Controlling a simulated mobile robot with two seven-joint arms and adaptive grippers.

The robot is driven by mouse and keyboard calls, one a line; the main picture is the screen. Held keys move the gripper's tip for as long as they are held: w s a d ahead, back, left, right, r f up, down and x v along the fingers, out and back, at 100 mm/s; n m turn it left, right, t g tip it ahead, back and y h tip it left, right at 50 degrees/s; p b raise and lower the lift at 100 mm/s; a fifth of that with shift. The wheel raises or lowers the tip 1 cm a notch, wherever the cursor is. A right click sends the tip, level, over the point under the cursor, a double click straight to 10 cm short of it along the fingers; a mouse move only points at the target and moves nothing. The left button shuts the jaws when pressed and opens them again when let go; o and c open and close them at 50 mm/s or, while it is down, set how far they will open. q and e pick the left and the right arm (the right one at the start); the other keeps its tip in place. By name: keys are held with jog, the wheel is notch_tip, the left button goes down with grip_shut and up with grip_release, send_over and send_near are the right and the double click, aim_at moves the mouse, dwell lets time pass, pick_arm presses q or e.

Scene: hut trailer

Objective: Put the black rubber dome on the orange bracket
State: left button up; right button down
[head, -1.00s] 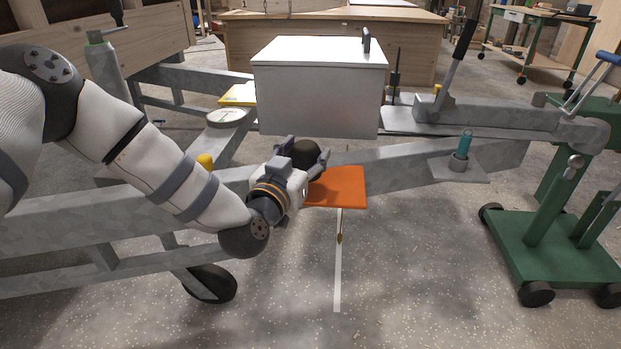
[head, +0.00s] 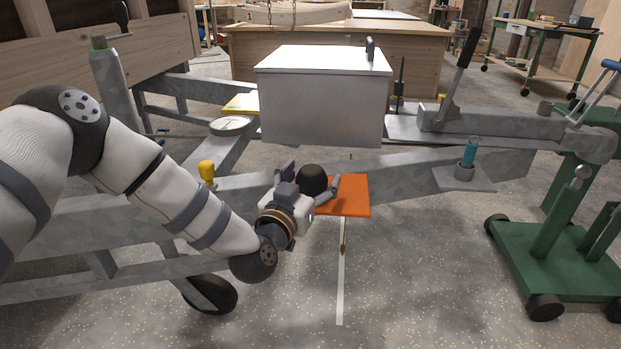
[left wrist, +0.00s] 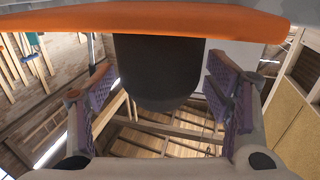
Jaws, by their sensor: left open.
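The black rubber dome (head: 313,180) stands at the left part of the orange bracket (head: 346,196) in the head view, rounded end up. My left gripper (head: 308,185) is open, its fingers on either side of the dome. In the left wrist view, which looks inverted, the dome (left wrist: 160,70) lies between the spread fingers (left wrist: 162,95) with a gap on both sides. Its flat end meets the edge of the orange bracket (left wrist: 150,18) there; whether it fully rests on it is hard to tell. My right gripper is not in view.
A white box (head: 322,100) stands on the grey trailer frame (head: 400,168) behind the bracket. A yellow-capped post (head: 207,172) is close to my left arm. A teal plug (head: 471,150) and a green trolley (head: 550,262) are at the right. The floor in front is clear.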

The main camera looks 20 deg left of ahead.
pick_arm(q)
jog(key=shift+r, duration=0.2)
jog(key=s+p, duration=0.2)
jog(key=s, duration=1)
jog(key=shift+d, duration=0.1)
